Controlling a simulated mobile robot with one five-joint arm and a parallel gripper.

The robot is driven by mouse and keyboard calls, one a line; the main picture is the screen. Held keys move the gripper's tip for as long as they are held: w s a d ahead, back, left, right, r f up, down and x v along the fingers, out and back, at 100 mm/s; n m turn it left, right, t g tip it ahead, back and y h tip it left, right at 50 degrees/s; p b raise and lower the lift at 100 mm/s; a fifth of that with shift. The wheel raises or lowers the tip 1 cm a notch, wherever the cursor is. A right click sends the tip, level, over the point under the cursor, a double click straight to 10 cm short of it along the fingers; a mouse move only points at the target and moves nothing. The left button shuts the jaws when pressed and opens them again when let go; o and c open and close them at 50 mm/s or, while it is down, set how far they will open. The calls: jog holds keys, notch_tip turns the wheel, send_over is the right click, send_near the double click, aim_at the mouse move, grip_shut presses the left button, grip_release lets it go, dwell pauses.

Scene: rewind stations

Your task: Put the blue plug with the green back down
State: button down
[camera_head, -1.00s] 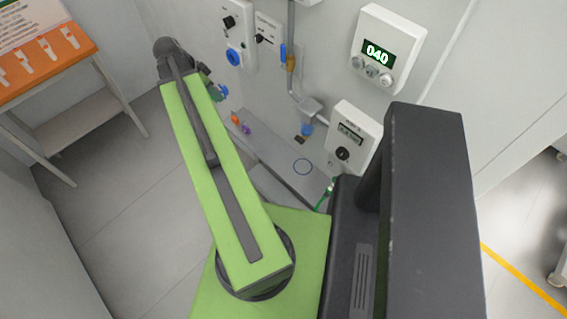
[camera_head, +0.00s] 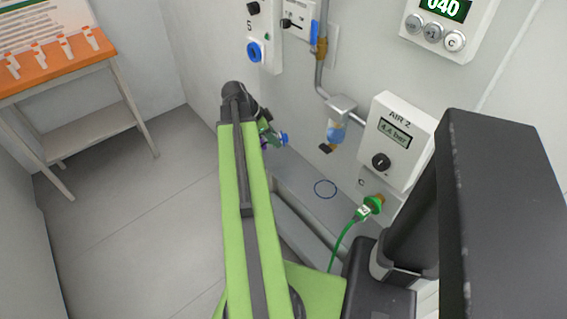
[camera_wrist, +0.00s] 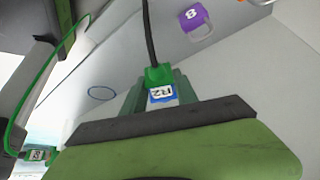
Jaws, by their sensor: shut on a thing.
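My gripper (camera_head: 268,132) is shut on the blue plug with the green back (camera_head: 284,139). Its blue end points right in the head view, above the ledge (camera_head: 300,184) by the wall. In the wrist view its green back (camera_wrist: 158,75) carries a label that seems to read R2, with a black cable running up from it. The jaw (camera_wrist: 160,122) covers its lower part. A blue circle (camera_head: 325,189) is marked on the ledge, right of and below the plug; it also shows in the wrist view (camera_wrist: 101,93). Nothing stands in the circle.
A purple item (camera_wrist: 193,17) lies on the ledge. A green plug (camera_head: 367,209) with a green cable sits below the AIR 2 box (camera_head: 397,140). A blue-and-brass fitting (camera_head: 336,133) hangs above the ledge. An orange-topped table (camera_head: 50,66) stands at left.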

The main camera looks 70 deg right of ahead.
jog(key=shift+f+b, duration=2.7)
jog(key=shift+f, duration=0.85)
jog(key=c, duration=0.9)
grip_release()
jog(key=shift+r, duration=0.15)
jog(key=shift+c, duration=0.2)
jog(key=shift+r+p, duration=0.35)
jog(key=shift+p, duration=0.15)
jog(key=p+v, duration=1)
jog(key=v, duration=0.1)
jog(key=shift+w+r, duration=0.2)
jog(key=shift+r, duration=0.05)
jog(key=shift+a, duration=0.15)
